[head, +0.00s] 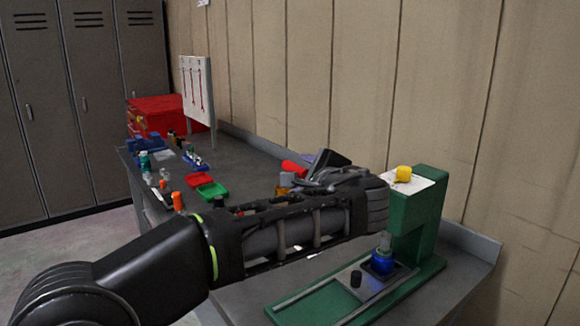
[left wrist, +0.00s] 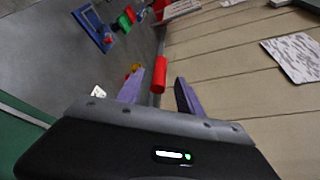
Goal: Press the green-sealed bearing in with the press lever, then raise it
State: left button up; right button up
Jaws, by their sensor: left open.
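The green press (head: 425,215) stands at the right end of the bench, with a yellow part (head: 403,174) on its white-topped head. A blue part (head: 382,262) sits in a dark holder under the ram; I cannot make out a green seal on it. A red cylinder (head: 293,168), which looks like a handle grip, shows beyond my left gripper (head: 318,168). In the left wrist view the red cylinder (left wrist: 159,75) appears between the open purple fingers of my left gripper (left wrist: 160,92), with no contact visible. My forearm hides any lever shaft. My right gripper is out of view.
Red (head: 198,181) and green (head: 212,190) trays, small tools and a red toolbox (head: 160,115) lie farther along the bench. A white tool board (head: 197,95) stands near the wall, which runs close behind the press.

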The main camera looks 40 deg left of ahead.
aim_at(291, 168)
pick_arm(q)
jog(key=shift+p+x, duration=0.65)
jog(key=shift+x, duration=3.35)
grip_shut()
